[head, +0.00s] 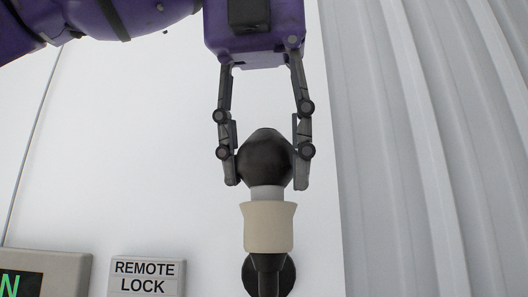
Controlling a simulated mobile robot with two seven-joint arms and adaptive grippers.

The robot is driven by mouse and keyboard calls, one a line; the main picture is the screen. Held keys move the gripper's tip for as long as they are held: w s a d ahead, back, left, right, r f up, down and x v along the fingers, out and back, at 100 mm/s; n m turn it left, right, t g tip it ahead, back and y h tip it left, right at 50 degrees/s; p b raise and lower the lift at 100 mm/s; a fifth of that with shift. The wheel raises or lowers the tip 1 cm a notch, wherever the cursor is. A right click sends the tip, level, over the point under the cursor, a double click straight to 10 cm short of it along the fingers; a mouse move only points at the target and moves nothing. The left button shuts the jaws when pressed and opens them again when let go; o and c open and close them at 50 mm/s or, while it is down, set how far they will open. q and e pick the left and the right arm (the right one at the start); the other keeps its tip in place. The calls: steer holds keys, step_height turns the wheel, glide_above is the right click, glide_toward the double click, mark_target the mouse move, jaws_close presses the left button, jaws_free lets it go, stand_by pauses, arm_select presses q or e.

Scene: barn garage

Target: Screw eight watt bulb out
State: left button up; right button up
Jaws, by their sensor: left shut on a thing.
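The bulb (265,160) has a dark round globe and a pale white neck. It stands upright in a cream socket (269,228), and the neck goes into the socket's top. My left gripper (265,168) comes down from above and is shut on the globe, with one finger on each side. The thread inside the socket is hidden. My right gripper is not in view.
The socket sits on a dark stem and round base (269,276) against a white wall. At the lower left are a "REMOTE LOCK" sign (146,277) and a grey box with green lettering (45,272). Ribbed white panels (430,150) fill the right.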

arm_select(q)
steer(key=shift+n, duration=0.4)
steer(key=n+y, duration=0.1)
steer(key=n, duration=0.2)
steer(key=n+y, duration=0.1)
steer(key=n, duration=0.1)
steer(key=shift+n+y, duration=0.3)
steer(key=shift+n, duration=0.1)
steer(key=o, duration=0.9)
steer(key=shift+a, duration=0.1)
steer(key=shift+c, duration=0.2)
